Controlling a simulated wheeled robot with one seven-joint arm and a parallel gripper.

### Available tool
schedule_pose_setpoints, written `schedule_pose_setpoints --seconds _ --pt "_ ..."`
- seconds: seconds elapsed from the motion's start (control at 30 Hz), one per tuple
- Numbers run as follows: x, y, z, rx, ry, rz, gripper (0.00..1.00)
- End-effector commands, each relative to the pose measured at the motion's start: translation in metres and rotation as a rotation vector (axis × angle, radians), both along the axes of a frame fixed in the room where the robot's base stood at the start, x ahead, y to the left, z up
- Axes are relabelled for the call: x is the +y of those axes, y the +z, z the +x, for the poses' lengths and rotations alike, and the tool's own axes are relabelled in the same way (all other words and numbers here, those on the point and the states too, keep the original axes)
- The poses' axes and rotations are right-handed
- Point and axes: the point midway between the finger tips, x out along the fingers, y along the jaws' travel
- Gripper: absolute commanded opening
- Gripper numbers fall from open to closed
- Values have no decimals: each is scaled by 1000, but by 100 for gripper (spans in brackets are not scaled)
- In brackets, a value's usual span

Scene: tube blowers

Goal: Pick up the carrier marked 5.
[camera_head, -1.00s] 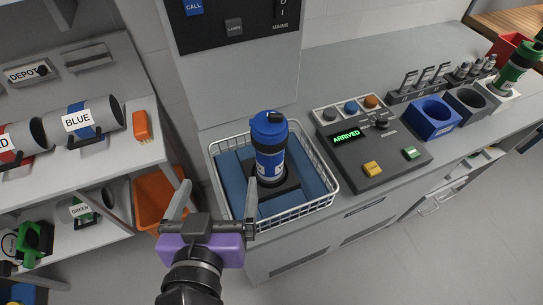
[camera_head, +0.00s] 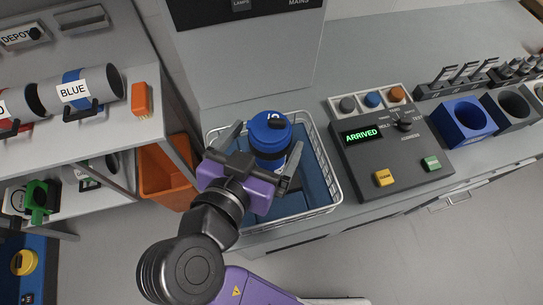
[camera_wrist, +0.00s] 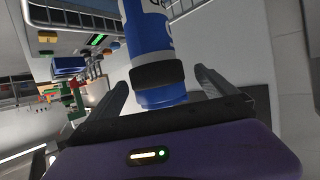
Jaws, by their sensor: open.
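A blue carrier (camera_head: 269,143) with a blue cap and a dark band stands in the white wire basket (camera_head: 322,206). A small white mark shows on its cap, but I cannot read it surely as a 5. My gripper (camera_head: 266,135) is open, with one finger on each side of the carrier. In the wrist view the carrier (camera_wrist: 150,40) lies between the two open fingers (camera_wrist: 160,80), with gaps visible beside it. White lettering on its body is cut off. The carrier's lower part is hidden behind my gripper in the head view.
A control box (camera_head: 392,150) reading ARRIVED stands right of the basket, with a blue holder (camera_head: 465,122) beyond it. On the left are a shelf with a cylinder labelled BLUE (camera_head: 75,91) and an orange bin (camera_head: 162,175). The grey panel rises behind the basket.

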Motion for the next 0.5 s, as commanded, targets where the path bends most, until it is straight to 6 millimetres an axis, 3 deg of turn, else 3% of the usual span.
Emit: schedule_pose_setpoints --seconds 0.3,0.5 --pt "-18 -16 34 2 -2 -2 96" --pt "-21 -21 43 1 1 0 96"
